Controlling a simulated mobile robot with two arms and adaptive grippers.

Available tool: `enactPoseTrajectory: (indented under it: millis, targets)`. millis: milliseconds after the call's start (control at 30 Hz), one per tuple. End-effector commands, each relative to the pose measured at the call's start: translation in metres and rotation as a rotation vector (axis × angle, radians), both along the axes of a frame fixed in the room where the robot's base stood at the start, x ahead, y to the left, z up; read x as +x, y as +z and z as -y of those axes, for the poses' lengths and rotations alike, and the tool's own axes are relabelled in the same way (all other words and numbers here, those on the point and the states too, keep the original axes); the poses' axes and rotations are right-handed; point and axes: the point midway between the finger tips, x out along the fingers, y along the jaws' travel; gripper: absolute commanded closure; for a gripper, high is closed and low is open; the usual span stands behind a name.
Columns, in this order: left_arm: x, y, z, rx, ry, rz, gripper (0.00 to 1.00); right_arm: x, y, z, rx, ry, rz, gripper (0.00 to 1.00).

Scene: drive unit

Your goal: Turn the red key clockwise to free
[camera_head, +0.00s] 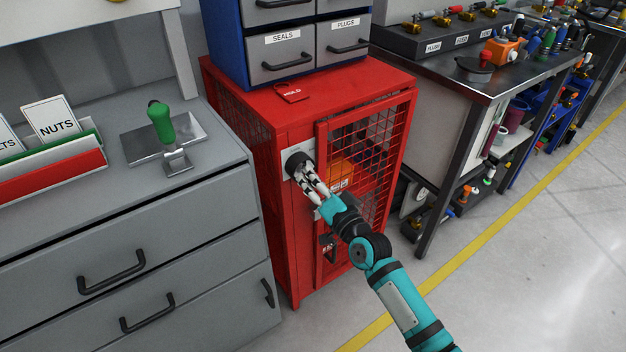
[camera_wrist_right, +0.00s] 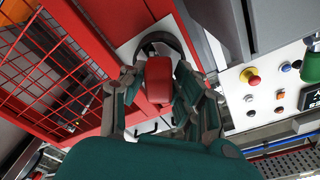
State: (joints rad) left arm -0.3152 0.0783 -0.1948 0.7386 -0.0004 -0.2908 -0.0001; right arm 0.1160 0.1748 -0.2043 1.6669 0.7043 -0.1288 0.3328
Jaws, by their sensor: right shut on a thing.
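The red key (camera_wrist_right: 158,80) shows in the right wrist view, in front of a dark round lock (camera_wrist_right: 160,44) on a light plate. In the head view the lock (camera_head: 297,162) sits on the front of a red mesh cabinet (camera_head: 292,230), left of its door; the key there is hidden by the gripper. My right gripper (camera_head: 308,176) reaches the lock from the front right. In the wrist view its fingers (camera_wrist_right: 152,95) stand on both sides of the key, shut on it. My left gripper is not in view.
The cabinet's mesh door (camera_head: 375,165) looks closed, with an orange item behind the mesh. A red HOLD tag (camera_head: 292,93) lies on top, beside blue drawers (camera_head: 288,47). A grey drawer bench (camera_head: 130,235) stands left, a metal workbench (camera_head: 485,85) right. Floor is clear at lower right.

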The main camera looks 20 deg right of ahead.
Motion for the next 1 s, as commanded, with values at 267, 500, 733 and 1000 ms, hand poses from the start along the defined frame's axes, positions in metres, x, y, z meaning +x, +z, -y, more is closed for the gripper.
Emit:
enactPoseTrajectory:
  millis: [267,500,733,1000]
  targets:
    - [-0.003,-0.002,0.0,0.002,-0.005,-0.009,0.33,-0.001,-0.007,0.0,0.01,0.001,-0.016,1.0]
    - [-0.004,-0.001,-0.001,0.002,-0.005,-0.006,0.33,-0.001,-0.007,-0.001,0.034,0.003,-0.027,1.0]
    - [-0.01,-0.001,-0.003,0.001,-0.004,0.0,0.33,-0.002,-0.007,-0.001,0.086,0.004,-0.049,1.0]
    - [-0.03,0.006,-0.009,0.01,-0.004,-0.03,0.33,-0.002,-0.006,-0.002,0.245,0.005,-0.11,1.0]
